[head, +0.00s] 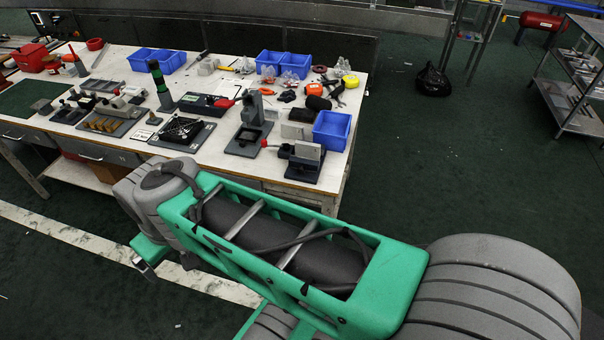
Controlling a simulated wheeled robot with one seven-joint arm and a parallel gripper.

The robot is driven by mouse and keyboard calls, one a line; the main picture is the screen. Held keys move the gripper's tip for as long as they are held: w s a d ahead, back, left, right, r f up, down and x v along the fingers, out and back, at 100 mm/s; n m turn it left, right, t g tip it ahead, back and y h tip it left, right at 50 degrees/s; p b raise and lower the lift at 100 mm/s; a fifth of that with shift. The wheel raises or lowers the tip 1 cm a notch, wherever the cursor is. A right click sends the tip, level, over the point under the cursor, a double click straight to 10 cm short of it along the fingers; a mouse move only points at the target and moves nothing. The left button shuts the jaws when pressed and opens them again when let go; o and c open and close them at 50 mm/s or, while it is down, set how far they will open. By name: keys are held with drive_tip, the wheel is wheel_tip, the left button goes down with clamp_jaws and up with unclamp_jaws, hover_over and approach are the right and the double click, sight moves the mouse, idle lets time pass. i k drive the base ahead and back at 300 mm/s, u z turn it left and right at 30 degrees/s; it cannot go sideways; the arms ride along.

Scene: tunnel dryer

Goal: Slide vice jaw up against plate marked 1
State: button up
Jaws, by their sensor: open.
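A small dark vice (304,173) stands near the front right corner of the white workbench. A red-tipped handle (265,143) sticks out to its left. A pale grey upright plate (309,151) stands at the vice; I cannot read any number on it. The gap between jaw and plate is too small to judge. My gripper (147,268) shows only in part below the end of my green arm, in front of the bench and well left of the vice. It is open, with nothing seen in it.
The workbench (222,160) is crowded. A blue bin (332,130) stands right behind the vice, and a grey press-like stand (250,130) is to its left. Trays and fixtures fill the left side.

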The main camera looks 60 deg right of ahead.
sight(302, 164)
drive_tip(key=z, duration=1.05)
drive_tip(key=k, duration=1.05)
drive_tip(key=u, duration=1.15)
drive_tip(key=i, duration=0.9)
drive_tip(key=z, duration=0.85)
drive_tip(key=i, duration=0.6)
drive_tip(key=z, duration=0.5)
